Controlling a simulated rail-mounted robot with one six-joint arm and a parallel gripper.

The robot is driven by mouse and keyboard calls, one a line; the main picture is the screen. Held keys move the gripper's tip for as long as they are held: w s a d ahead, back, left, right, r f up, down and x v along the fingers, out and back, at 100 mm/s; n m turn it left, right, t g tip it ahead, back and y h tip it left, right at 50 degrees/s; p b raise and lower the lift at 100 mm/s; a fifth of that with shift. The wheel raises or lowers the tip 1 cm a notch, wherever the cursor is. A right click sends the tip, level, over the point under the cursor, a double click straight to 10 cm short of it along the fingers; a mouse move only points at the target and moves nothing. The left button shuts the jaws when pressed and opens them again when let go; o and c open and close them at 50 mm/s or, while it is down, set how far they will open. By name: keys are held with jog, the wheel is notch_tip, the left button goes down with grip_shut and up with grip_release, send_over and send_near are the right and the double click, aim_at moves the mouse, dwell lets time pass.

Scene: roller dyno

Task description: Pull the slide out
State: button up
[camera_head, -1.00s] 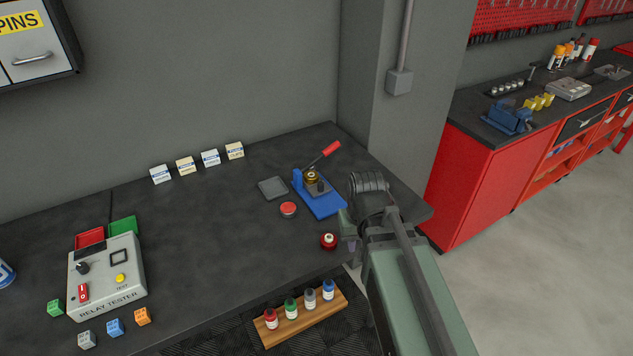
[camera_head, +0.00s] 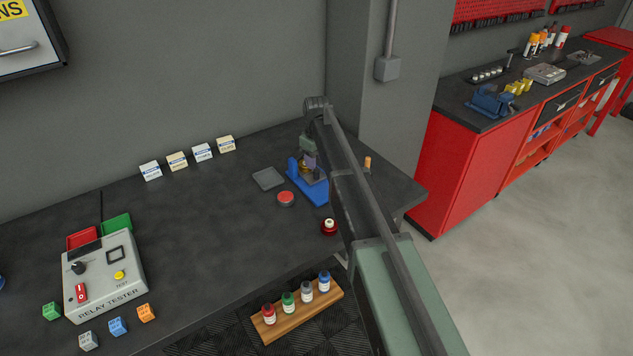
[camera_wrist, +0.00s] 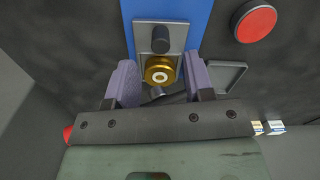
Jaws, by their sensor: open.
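The blue press-like fixture (camera_head: 316,190) stands on the dark bench, partly hidden behind my arm. In the wrist view its blue base (camera_wrist: 197,12) carries a grey plate with an upright black knob (camera_wrist: 160,38), which looks like the slide. A brass round part (camera_wrist: 159,73) with a pale centre sits just below the knob in that view. My gripper (camera_wrist: 159,62) is open, its purple fingers on either side of the brass part with gaps showing. In the head view my gripper (camera_head: 309,156) is over the fixture. Contact cannot be told.
A grey square tray (camera_head: 268,178) lies left of the fixture. A red round tin (camera_head: 286,198) and a red pot (camera_head: 329,227) are in front of it. A small orange cylinder (camera_head: 367,163) stands right of my arm. The relay tester (camera_head: 103,275) is farther left.

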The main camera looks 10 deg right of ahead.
aim_at(316, 171)
notch_tip(316, 171, down, 6)
jog(key=b, duration=0.3)
jog(key=shift+r+b, duration=0.2)
jog(key=shift+b, duration=0.15)
jog(key=shift+r, duration=0.1)
grip_shut()
